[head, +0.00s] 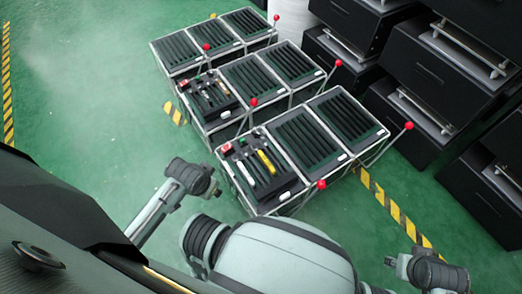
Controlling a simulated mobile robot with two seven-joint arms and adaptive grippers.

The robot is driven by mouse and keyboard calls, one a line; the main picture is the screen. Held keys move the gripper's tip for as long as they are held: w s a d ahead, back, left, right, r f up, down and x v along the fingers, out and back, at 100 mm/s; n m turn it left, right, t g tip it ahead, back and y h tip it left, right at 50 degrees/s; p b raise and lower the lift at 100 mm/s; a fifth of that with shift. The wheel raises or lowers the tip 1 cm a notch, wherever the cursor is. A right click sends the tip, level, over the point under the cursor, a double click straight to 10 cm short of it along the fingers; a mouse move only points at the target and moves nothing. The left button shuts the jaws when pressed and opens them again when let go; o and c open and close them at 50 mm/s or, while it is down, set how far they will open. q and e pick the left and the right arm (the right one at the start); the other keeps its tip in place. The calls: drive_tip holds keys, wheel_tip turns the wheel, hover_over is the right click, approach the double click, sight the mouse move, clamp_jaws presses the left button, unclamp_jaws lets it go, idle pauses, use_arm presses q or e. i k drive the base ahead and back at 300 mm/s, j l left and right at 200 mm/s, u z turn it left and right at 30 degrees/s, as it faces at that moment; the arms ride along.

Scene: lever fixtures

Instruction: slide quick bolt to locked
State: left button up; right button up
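No part can be surely told as the quick bolt at this size. Black fixture crates with metal edges stand on the floor, and the nearest one (240,196) holds a panel with small fittings. These include a yellow piece (266,161), a white piece (247,174) and a red piece (227,149). Rods with red ball knobs (321,184) stick out from the crates. My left gripper (214,188) is left of the nearest crate, apart from it. My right gripper (392,262) is at the lower right, away from the crates. Their finger openings are too small to tell.
A second crate (212,118) with similar fittings stands behind the nearest one. Large black cabinets (425,70) with metal handles are stacked at the right. Yellow-black tape (398,213) marks the green floor (95,110), which is clear at the left.

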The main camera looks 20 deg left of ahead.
sight(278, 188)
drive_tip(key=u, duration=0.35)
drive_tip(key=k+j+z, duration=0.1)
drive_tip(key=j+z, duration=0.2)
drive_tip(key=k+j+z, duration=0.15)
drive_tip(key=j+z, duration=0.15)
drive_tip(key=j, duration=0.25)
drive_tip(key=k+j+z, duration=0.3)
drive_tip(key=i+j, duration=0.05)
drive_tip(key=i, duration=0.05)
